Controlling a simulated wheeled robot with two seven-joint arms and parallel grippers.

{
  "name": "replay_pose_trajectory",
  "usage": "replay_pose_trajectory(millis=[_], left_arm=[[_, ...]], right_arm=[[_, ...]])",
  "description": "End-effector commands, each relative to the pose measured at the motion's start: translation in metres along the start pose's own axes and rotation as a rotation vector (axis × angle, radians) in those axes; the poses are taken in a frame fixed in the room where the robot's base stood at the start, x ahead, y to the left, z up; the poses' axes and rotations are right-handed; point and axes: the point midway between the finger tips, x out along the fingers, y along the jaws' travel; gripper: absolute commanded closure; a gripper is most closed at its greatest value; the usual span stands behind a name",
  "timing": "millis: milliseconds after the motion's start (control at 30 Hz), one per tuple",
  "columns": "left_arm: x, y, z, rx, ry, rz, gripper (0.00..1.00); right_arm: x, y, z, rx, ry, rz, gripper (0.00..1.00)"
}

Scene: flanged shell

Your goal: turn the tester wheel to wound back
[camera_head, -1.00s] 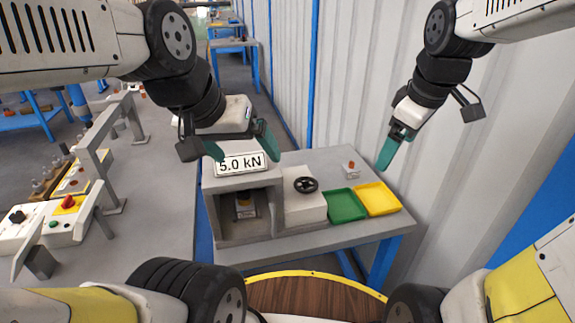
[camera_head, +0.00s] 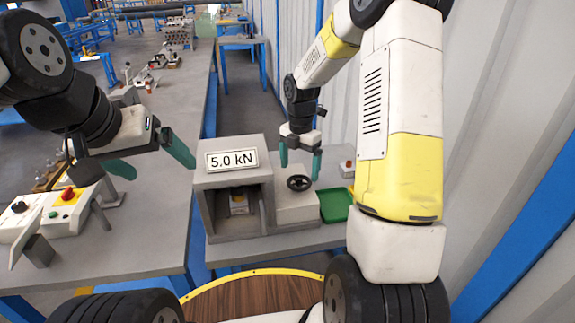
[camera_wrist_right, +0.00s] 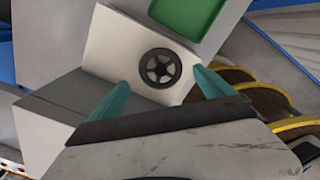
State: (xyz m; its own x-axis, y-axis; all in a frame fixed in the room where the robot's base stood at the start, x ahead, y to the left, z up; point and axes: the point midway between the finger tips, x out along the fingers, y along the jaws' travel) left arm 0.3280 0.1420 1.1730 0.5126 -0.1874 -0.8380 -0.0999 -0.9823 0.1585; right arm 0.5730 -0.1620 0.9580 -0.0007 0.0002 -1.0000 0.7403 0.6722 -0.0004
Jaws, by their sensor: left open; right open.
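The tester wheel (camera_head: 299,183) is a small black spoked handwheel on top of a white box (camera_head: 292,207) beside the grey tester housing (camera_head: 226,180). The housing shows a sign (camera_head: 231,160) reading 5.0 kN. My right gripper (camera_head: 301,172) is open above the wheel, its teal fingers to either side of it in the head view. In the right wrist view the wheel (camera_wrist_right: 160,68) shows whole, ahead of and between the open fingertips, apparently not touched. My left gripper (camera_head: 150,160) is open and empty, over the left bench.
A green tray (camera_head: 335,204) stands right of the white box. My right arm hides the area beyond it. A small block with a red top (camera_head: 347,168) sits behind. The left bench (camera_head: 140,235) carries a control box with a red knob (camera_head: 68,193).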

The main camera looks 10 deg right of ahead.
Motion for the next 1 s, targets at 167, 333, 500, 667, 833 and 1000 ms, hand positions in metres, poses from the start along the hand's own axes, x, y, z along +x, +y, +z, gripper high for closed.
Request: replay_pose_trajectory(millis=[167,333,500,667,833,1000], left_arm=[[0.000,0.000,0.000,0.000,0.000,0.000,0.08],[0.000,0.000,0.000,0.000,0.000,0.000,0.08],[0.000,0.000,0.000,0.000,0.000,0.000,0.08],[0.000,0.000,0.000,0.000,0.000,0.000,0.08],[0.000,0.000,0.000,0.000,0.000,0.000,0.08],[0.000,0.000,0.000,0.000,0.000,0.000,0.08]], right_arm=[[0.027,-0.001,-0.001,-0.001,0.001,-0.002,0.08],[0.038,-0.001,0.000,0.001,0.000,-0.001,0.08],[0.039,0.000,0.000,0.001,-0.001,0.000,0.08],[0.038,0.000,0.000,0.001,0.000,0.000,0.22],[0.038,0.000,0.000,0.002,0.000,0.000,0.55],[0.038,0.000,0.000,0.003,0.000,0.001,0.70]])
